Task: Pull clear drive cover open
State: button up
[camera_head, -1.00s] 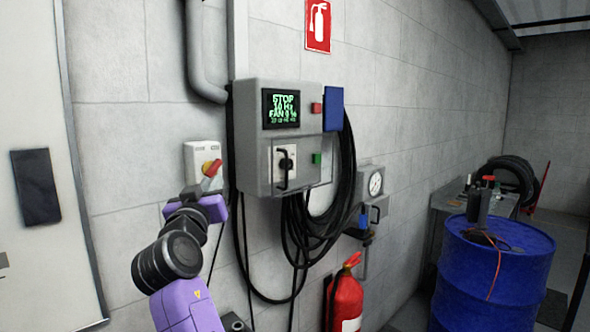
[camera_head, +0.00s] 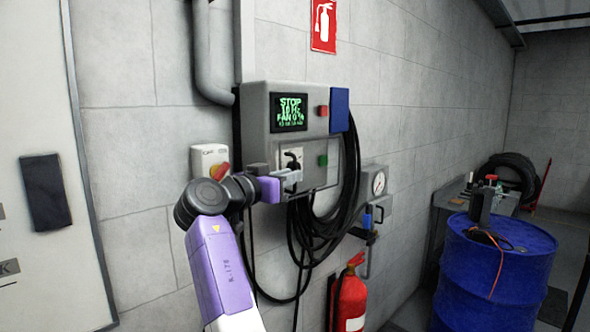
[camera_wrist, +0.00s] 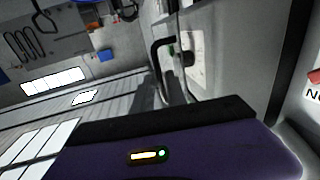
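The clear drive cover (camera_head: 313,176) is on the lower front of the grey control box, over a pale panel with a dark knob. It appears closed, but its see-through edges are hard to make out. In the wrist view its black bar handle (camera_wrist: 155,62) stands out from the box front, with the dark knob (camera_wrist: 188,59) beside it. My gripper (camera_head: 291,179) is at the lower left of the cover, its grey fingertips at the handle. The fingers hide part of the handle. I cannot tell whether they are closed on it.
The control box (camera_head: 258,125) has a lit display, a red button and a green button. Black cables (camera_head: 340,215) hang below and right. A fire extinguisher (camera_head: 350,297) and blue drum (camera_head: 495,262) stand at right.

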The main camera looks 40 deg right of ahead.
jog(key=shift+p+x, duration=0.35)
jog(key=shift+x, duration=0.95)
grip_shut()
dwell(0.5)
